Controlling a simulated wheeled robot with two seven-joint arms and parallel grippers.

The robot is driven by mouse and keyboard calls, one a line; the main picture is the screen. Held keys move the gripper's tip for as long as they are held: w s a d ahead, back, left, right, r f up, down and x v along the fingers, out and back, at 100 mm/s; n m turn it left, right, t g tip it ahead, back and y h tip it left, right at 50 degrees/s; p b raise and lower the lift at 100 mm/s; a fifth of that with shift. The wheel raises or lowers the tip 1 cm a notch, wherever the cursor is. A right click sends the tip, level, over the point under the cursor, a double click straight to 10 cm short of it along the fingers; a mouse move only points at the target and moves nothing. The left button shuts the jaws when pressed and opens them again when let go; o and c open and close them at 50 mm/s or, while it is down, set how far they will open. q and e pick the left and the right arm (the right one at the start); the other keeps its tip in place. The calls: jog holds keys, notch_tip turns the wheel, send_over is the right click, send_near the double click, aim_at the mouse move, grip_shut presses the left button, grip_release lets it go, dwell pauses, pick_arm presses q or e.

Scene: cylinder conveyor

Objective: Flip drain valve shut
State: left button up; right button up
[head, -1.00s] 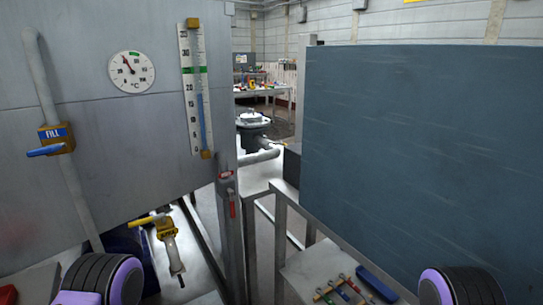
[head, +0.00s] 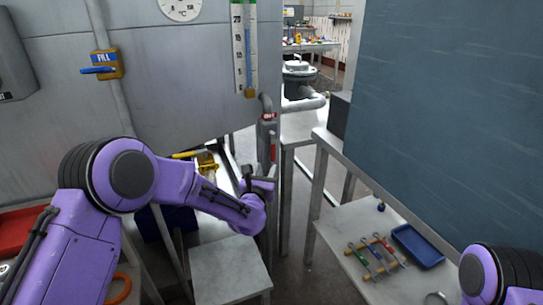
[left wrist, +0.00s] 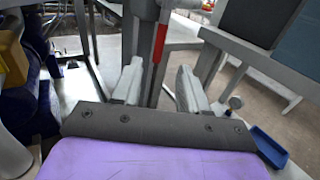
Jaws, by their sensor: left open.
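A valve with a red label (head: 268,117) sits on a grey vertical pipe beside the tank in the head view. Its red lever hangs down along the pipe and shows in the left wrist view (left wrist: 160,43) between and beyond the fingers. My left gripper (head: 260,180) is open and empty, just below the valve; its spread fingers also show in the left wrist view (left wrist: 160,75). I cannot see any contact with the lever. A yellow valve (head: 206,162) with a yellow handle is partly hidden behind my left arm. I cannot read either label. My right gripper is out of view.
A yellow FILL valve (head: 107,65) with a blue lever is on the tank (head: 180,85). A small grey table (head: 230,268) stands below my left gripper. To the right, a bench (head: 345,225) holds a blue tray (head: 418,246) and several small tools. A large blue-grey panel (head: 450,110) rises behind it.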

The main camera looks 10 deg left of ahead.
aim_at(272, 152)
pick_arm(q)
jog(key=w, duration=1)
jog(key=shift+c, duration=0.2)
grip_shut()
